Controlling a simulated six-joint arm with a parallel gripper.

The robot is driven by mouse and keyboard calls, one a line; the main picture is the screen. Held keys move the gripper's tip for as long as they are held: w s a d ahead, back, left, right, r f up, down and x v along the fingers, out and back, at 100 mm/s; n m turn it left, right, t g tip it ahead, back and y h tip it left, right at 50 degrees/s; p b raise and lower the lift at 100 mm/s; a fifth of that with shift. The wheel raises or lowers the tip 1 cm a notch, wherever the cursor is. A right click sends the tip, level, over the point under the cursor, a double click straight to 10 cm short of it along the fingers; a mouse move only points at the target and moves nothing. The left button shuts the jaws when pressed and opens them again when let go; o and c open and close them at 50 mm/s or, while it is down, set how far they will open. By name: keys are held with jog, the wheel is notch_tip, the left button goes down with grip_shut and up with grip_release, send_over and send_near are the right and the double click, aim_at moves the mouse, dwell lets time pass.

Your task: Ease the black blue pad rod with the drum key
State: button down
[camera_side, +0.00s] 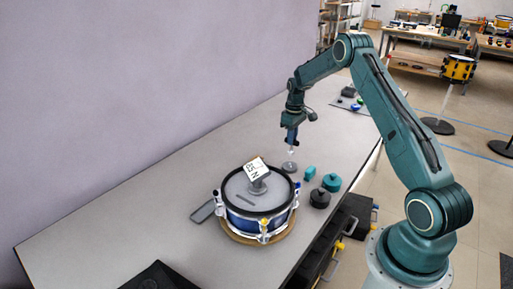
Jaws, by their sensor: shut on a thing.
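A drum-like pad (245,222) with a blue shell, black rim and grey top sits on a round wooden base on the table. Silvery rods with coloured tips stand around its rim; one at the front has a yellow tip (264,223). I cannot tell which rod has black and blue marks. My gripper (291,142) points down behind and right of the pad, apart from it. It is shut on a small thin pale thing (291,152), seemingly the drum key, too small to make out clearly. This hangs above a grey round stand (289,167).
A white card with black characters (256,168) stands on a grey holder on the pad. Teal pieces (331,182) and a black round weight (320,198) lie right of it.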

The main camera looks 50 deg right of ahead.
jog(key=shift+r, duration=0.35)
notch_tip(320, 180, up, 16)
send_over(215, 192)
notch_tip(215, 192, down, 5)
jog(key=shift+w+d+f, duration=0.1)
jog(key=shift+w+d, duration=0.05)
jog(key=shift+d, duration=0.1)
jog(key=shift+f, duration=0.2)
dwell(0.5)
jog(key=shift+f, duration=3.15)
